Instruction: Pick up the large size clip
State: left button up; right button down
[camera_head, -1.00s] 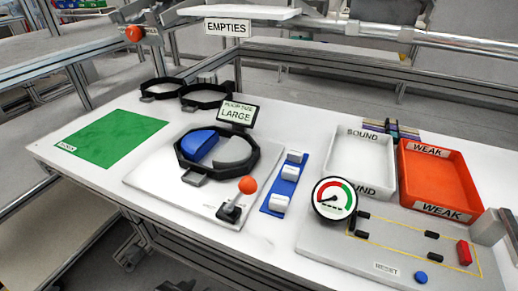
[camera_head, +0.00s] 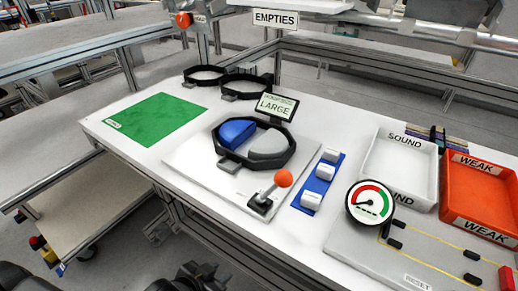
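Three white clips lie in a row on a blue strip (camera_head: 303,207) right of the fixture board: a far one (camera_head: 330,155), a middle one (camera_head: 320,172) and a near one (camera_head: 311,200). I cannot read any size mark on them. A small sign (camera_head: 278,104) reads LARGE behind a black hoop (camera_head: 226,164) that holds a blue piece and a grey piece. My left gripper (camera_head: 195,272) is a dark shape at the bottom edge, below the table's front edge and far from the clips; its fingers are unclear. My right gripper is not visible.
A lever with an orange knob (camera_head: 284,179) stands just left of the strip, and a round gauge (camera_head: 370,203) just right. A white SOUND tray (camera_head: 409,151) and an orange WEAK tray (camera_head: 494,166) are at right. A green mat (camera_head: 155,118) lies bare at left.

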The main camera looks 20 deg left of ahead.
aim_at(312, 201)
jog(key=k, duration=0.5)
jog(key=u, duration=2.15)
jog(key=k, duration=1.5)
jog(key=z, duration=2.05)
jog(key=i, duration=0.5)
jog(key=z, duration=0.05)
